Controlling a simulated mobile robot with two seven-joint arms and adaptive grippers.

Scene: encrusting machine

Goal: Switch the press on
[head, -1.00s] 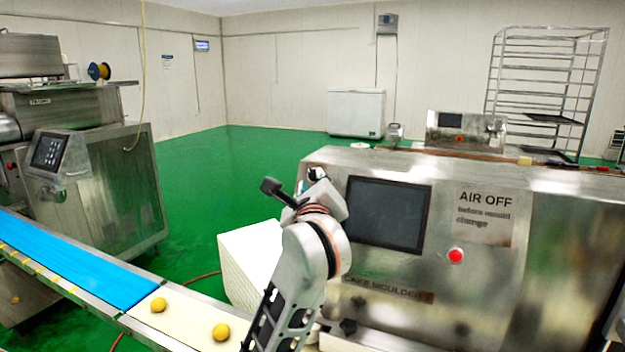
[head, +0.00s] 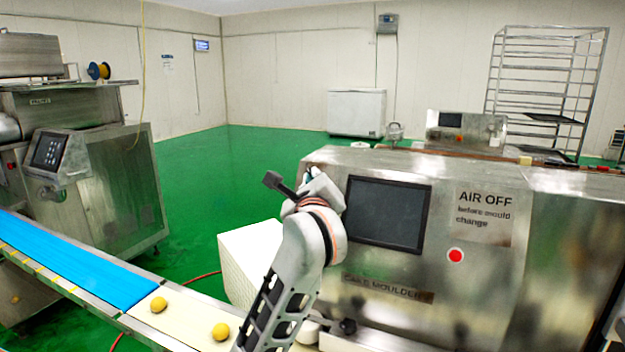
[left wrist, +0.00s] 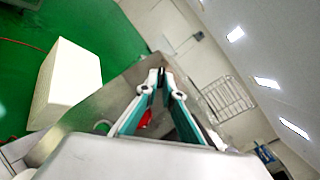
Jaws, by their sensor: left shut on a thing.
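The press is the steel cake moulder (head: 480,270) at the right in the head view. Its front has a dark screen (head: 388,213), a red round button (head: 455,255) and an "AIR OFF before mould change" label. My left gripper (left wrist: 159,75) is at the press's left end, mostly hidden behind my own wrist in the head view. In the left wrist view its fingers close towards each other at the tips, on a small dark part I cannot identify. A red spot (left wrist: 146,119) shows between the fingers; I cannot tell if they touch it. My right gripper is out of view.
A white block (head: 250,262) stands on the green floor left of the press. A conveyor with a blue belt (head: 75,262) and two yellow dough balls (head: 158,304) runs along the lower left. Another steel machine (head: 120,190) stands at far left. Open floor lies behind.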

